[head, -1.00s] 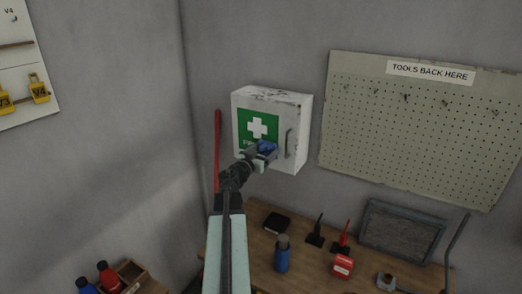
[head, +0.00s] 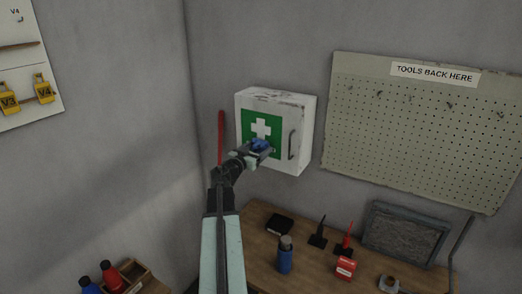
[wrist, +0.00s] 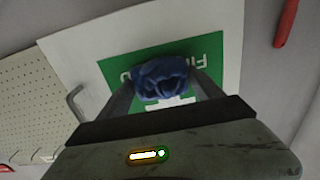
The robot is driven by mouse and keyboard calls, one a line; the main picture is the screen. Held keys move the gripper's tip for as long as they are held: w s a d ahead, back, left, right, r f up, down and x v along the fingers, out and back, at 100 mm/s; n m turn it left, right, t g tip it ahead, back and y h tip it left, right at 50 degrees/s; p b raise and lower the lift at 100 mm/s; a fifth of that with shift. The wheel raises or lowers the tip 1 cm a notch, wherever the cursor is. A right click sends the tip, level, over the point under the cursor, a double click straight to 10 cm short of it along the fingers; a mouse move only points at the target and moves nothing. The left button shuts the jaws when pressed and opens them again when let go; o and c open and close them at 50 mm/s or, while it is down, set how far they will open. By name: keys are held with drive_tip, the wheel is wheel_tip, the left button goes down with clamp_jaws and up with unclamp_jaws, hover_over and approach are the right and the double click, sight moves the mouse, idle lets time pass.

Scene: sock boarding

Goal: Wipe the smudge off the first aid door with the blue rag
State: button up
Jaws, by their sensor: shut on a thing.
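The white first aid cabinet (head: 297,115) hangs on the wall. Its door carries a green panel with a white cross (head: 262,128) and a dark handle (head: 292,145) at the right. My gripper (head: 262,149) is in front of the lower part of the green panel. It is shut on the blue rag (head: 259,144). In the wrist view the bunched rag (wrist: 160,78) sits between the fingers, over the green panel (wrist: 116,70), covering part of the lettering. I cannot tell whether the rag touches the door. No smudge can be made out; the rag and gripper hide part of the door.
A red bar (head: 221,137) is on the wall left of the cabinet. A pegboard (head: 420,135) hangs to the right. Below, a wooden bench (head: 312,279) holds a blue bottle (head: 285,258), a red box (head: 345,267) and other items. The wall between cabinet and bench is clear.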

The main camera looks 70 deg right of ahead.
drive_tip(key=w+d, duration=0.1)
drive_tip(key=w, duration=0.5)
drive_tip(key=shift+w+d, duration=0.2)
drive_tip(key=shift+d, duration=0.1)
drive_tip(key=v, duration=0.6)
idle(0.5)
drive_tip(key=shift+v, duration=1.5)
